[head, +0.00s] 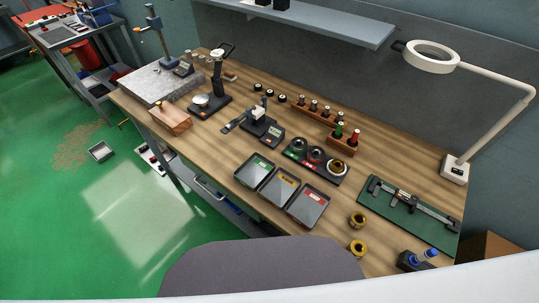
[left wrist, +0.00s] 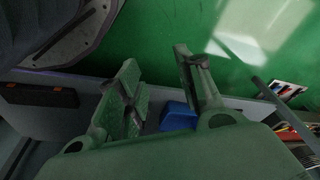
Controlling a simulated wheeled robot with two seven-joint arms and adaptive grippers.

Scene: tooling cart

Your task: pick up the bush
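Two brass-coloured bushes stand near the front right of the wooden bench in the head view. One bush (head: 357,220) is farther back and the other bush (head: 357,248) is closer to the front edge. A similar brass ring (head: 337,168) sits at the right end of a dark holder (head: 316,161). My left gripper (left wrist: 158,60) shows only in the left wrist view. Its two fingers are spread apart with nothing between them, over the green floor and a grey shelf. No bush shows in that view. My right gripper is in neither view.
Three trays (head: 280,186) lie left of the bushes. A green mat (head: 408,216) with a caliper lies to the right, and a dark block with a blue-topped item (head: 418,259) stands at the front right. A magnifier lamp (head: 455,168) rises at the right. In the left wrist view a blue object (left wrist: 178,117) lies below the fingers.

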